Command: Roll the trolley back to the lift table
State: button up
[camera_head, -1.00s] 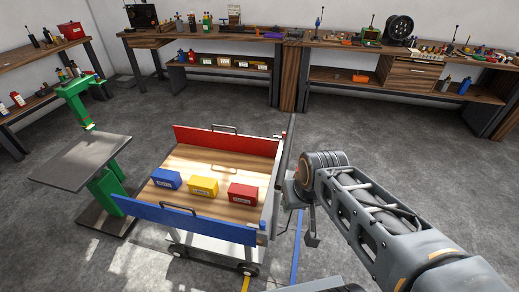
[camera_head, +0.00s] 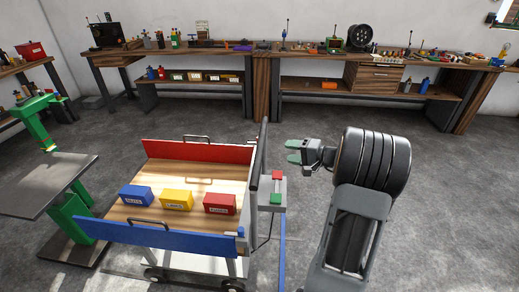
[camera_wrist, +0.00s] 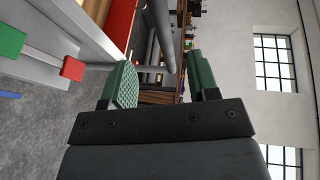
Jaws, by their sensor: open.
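The trolley (camera_head: 222,177) has a wooden deck, a red far panel (camera_head: 198,151) and a blue near panel (camera_head: 140,235). A blue box (camera_head: 135,197), a yellow box (camera_head: 175,200) and a red box (camera_head: 220,204) stand on its deck. A grey bracket at its right end carries a red block (camera_head: 278,175) and a green block (camera_head: 276,198). The lift table appears to be the dark flat top (camera_head: 45,185) on a green stand, left of the trolley. My gripper (camera_head: 294,151) is open and empty, right of the trolley's upright end. Its green fingers show in the wrist view (camera_wrist: 162,82).
Long workbenches (camera_head: 215,60) with tools and shelves line the back wall. Another bench (camera_head: 30,65) stands at the far left. Grey floor (camera_head: 430,190) is clear on the right. A blue floor line (camera_head: 282,262) runs near the trolley's right end.

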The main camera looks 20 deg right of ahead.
aim_at(260, 146)
jog(key=p+x, duration=0.1)
jog(key=x, duration=1.2)
jog(key=shift+w+p, duration=0.15)
jog(key=shift+p, duration=0.15)
grip_shut()
